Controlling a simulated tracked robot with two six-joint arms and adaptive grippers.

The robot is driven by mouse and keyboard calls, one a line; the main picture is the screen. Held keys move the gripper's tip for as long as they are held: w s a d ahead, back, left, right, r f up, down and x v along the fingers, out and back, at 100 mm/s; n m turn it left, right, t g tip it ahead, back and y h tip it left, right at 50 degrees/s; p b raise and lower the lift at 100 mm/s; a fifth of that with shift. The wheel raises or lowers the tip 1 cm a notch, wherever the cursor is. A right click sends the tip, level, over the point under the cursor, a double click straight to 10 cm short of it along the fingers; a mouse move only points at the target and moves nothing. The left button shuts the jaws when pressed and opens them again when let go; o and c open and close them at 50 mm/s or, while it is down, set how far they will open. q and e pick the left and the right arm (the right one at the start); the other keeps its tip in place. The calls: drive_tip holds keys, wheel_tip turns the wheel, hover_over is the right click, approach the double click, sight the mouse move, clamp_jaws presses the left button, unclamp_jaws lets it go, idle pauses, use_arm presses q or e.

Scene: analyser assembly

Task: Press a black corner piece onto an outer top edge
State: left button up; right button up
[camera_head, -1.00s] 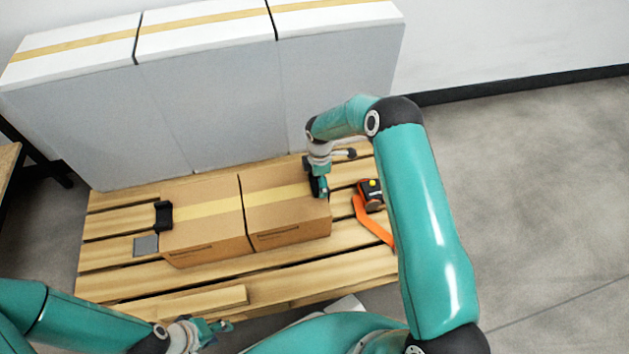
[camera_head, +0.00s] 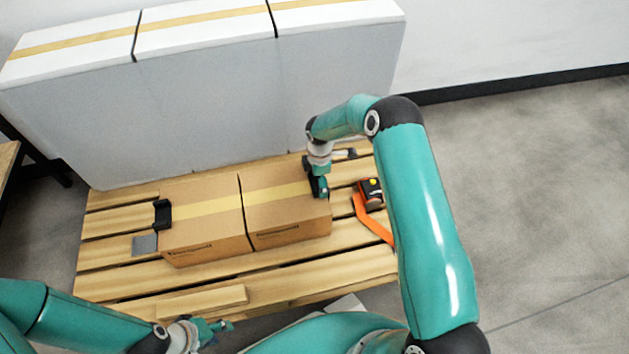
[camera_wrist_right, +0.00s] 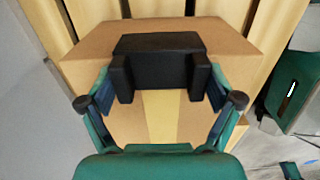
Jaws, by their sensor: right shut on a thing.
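Two brown cardboard boxes (camera_head: 205,232) (camera_head: 290,218) with yellow tape stand side by side on a wooden pallet. One black corner piece (camera_head: 162,214) sits at the left outer top edge of the left box. My right gripper (camera_head: 318,190) is at the right outer top edge of the right box. In the right wrist view, my right gripper (camera_wrist_right: 160,82) is shut on another black corner piece (camera_wrist_right: 155,60), which lies at the taped edge of the box (camera_wrist_right: 90,47). Whether it is fully seated cannot be told. My left gripper (camera_head: 220,328) is empty and open, in front of the pallet.
The wooden pallet (camera_head: 345,270) has bare slats in front. An orange strap tool (camera_head: 370,200) with a loose strap lies right of the boxes. A grey plate (camera_head: 145,244) lies at the left. Tall white-topped grey cartons (camera_head: 215,110) stand behind.

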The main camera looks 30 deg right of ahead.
drive_tip(key=o, duration=0.9)
drive_tip(key=shift+r, duration=0.15)
drive_tip(key=shift+s+r+p, duration=0.15)
drive_tip(key=shift+r+p, duration=1.85)
drive_tip(key=shift+r, duration=1.4)
